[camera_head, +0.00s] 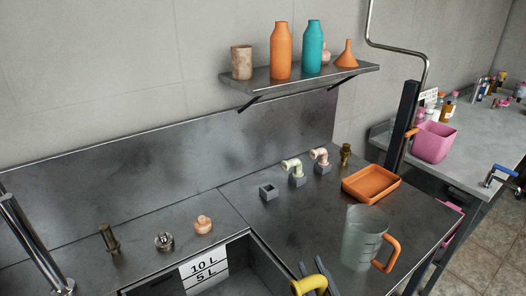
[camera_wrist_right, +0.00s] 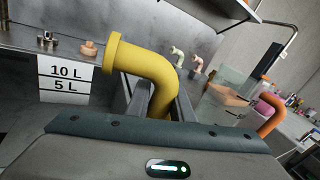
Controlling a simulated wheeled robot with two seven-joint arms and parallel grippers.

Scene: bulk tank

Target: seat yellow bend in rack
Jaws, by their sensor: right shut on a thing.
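The yellow bend (camera_head: 308,284) is at the bottom edge of the head view, in front of the counter. My right gripper (camera_head: 317,275) is shut on it, with a dark finger on each side. In the right wrist view the yellow bend (camera_wrist_right: 145,62) curves up from between the fingers (camera_wrist_right: 157,100), its flanged end pointing left. The rack shows as a row of grey square sockets. The left socket (camera_head: 268,192) is empty. The middle one holds a pale green bend (camera_head: 293,167), the right one a pink bend (camera_head: 320,156). My left gripper is out of view.
An orange tray (camera_head: 347,190) and a clear jug (camera_head: 361,238) with an orange handle stand right of the rack. A sink with a level label (camera_head: 203,268) lies front left. A shelf (camera_head: 300,83) with bottles overhangs the back. Counter before the empty socket is clear.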

